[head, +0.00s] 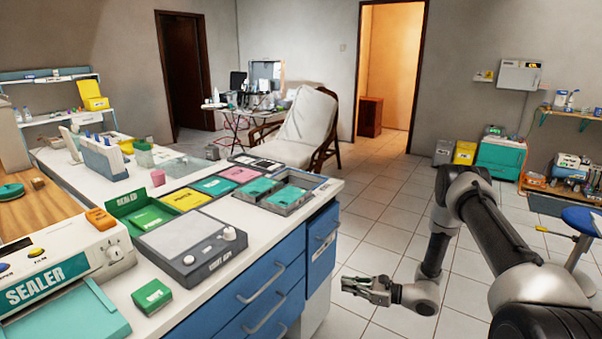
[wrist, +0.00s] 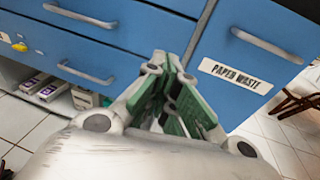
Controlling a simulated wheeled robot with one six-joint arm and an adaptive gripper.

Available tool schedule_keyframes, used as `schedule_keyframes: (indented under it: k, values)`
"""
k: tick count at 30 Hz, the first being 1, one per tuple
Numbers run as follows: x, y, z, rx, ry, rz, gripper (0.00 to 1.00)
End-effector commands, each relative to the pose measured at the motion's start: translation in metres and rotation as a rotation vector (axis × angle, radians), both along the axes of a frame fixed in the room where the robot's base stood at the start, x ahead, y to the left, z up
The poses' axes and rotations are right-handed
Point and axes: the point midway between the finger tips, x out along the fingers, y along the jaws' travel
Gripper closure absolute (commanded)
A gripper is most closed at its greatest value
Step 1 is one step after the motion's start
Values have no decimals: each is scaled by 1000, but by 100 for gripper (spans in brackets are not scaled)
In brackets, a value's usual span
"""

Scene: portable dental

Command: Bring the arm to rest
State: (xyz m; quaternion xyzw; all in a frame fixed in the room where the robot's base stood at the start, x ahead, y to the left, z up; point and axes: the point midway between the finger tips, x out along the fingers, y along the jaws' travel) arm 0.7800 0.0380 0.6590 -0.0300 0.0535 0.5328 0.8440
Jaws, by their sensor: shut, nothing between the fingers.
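My gripper (head: 366,290) is at the end of my arm, to the right of the blue drawer cabinet (head: 262,300) and below the level of the white counter top. It is shut and holds nothing. My arm comes in from the lower right and bends down at the elbow toward the gripper. In the wrist view, the green-padded fingers (wrist: 180,95) come together in front of the blue drawer fronts (wrist: 130,40). A drawer labelled "PAPER WASTE" (wrist: 236,76) is just right of the fingers.
The counter holds a sealer (head: 70,270), a grey device (head: 190,248), a green box (head: 152,295) and colored trays. A blue stool (head: 580,220) stands at the right. A reclined chair (head: 305,130) is behind the counter. The tiled floor (head: 380,230) around the gripper is open.

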Motion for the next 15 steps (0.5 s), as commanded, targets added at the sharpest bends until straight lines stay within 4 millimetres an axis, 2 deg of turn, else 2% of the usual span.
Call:
schedule_keyframes:
  k: [1,2,5,6,11,15]
  values:
    - [-21,3,-5,-17,24,54,100]
    - [-34,4,-5,-33,34,94,100]
    - [-76,1,11,-99,38,259,100]
    - [-90,-2,21,-128,28,325,100]
    - [-132,-20,67,-246,-38,558,100]
    - [-163,-46,117,-378,-132,765,100]
